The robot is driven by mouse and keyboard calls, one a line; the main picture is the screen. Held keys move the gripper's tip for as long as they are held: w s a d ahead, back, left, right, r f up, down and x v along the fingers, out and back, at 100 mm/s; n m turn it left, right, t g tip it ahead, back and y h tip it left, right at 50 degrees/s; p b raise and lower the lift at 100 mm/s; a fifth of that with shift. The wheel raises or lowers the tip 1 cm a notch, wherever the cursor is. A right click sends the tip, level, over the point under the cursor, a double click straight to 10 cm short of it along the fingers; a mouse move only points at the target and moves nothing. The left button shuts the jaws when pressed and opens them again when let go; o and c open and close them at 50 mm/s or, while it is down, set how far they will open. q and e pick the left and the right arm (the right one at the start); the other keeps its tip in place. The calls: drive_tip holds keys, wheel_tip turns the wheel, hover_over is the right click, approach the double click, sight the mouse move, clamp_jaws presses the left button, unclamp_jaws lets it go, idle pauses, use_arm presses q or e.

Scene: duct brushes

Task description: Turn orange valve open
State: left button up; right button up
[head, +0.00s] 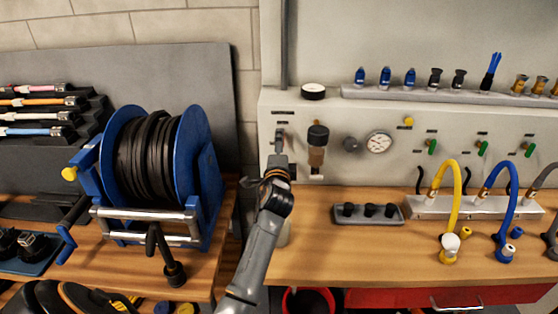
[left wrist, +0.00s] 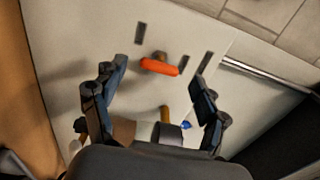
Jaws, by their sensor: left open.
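The orange valve handle (left wrist: 160,67) shows in the left wrist view as a short bar on the pale panel (left wrist: 75,50). It lies ahead of my left gripper (head: 279,145), between the lines of its two fingers. The fingers are spread apart and do not touch the handle in the left wrist view. In the head view my gripper is in front of the left part of the panel, and I cannot make out the orange handle there. My right gripper is in neither view.
Right of my gripper, the panel carries a filter unit (head: 317,150), a dark knob (head: 351,144) and a gauge (head: 379,143). A blue hose reel (head: 198,135) stands close on the left. A small black rack (head: 368,220) sits on the wooden bench (head: 310,255).

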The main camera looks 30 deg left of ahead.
use_arm(q)
drive_tip(key=v, duration=0.9)
